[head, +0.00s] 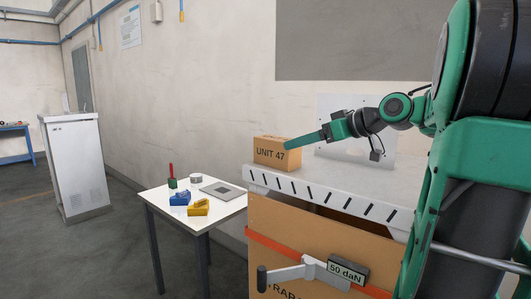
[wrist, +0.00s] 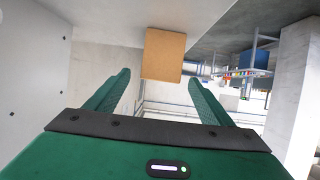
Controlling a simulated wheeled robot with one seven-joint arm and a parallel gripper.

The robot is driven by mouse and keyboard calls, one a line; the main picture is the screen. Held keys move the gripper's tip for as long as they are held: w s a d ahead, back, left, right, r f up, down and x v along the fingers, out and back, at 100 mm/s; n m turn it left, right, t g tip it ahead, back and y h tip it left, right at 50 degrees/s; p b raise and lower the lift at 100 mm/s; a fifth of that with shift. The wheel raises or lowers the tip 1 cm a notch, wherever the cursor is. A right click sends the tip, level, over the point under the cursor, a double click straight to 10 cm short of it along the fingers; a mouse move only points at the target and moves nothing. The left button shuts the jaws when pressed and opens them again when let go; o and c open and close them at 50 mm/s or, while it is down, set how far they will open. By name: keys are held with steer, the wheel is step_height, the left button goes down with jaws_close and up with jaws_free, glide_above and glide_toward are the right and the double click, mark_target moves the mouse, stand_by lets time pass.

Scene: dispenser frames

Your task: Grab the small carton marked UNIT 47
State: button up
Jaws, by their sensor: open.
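The small brown carton marked UNIT 47 (head: 271,153) stands upright near the left end of a pale grey ledge. My gripper (head: 290,144) reaches in from the right, and its green fingers overlap the carton's upper right side in the head view. In the wrist view the carton (wrist: 163,55) shows as a plain tan face, roughly centred ahead of the open gripper (wrist: 159,77). The two green fingers are spread wider than the carton, with nothing gripped. Whether a finger touches the carton cannot be told. Its label is hidden in the wrist view.
The slotted ledge (head: 330,194) sits above a large brown box (head: 275,230) with a metal lever and a 50 daN plate (head: 347,270). A white upright panel (head: 335,112) stands behind my arm. A small table (head: 210,220) with tools is at left.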

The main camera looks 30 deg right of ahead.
mark_target(277, 149)
steer(key=x, duration=0.5)
steer(key=shift+w+d, duration=0.15)
steer(key=shift+x, duration=3)
steer(key=shift+r, duration=0.1)
steer(key=c, duration=1.5)
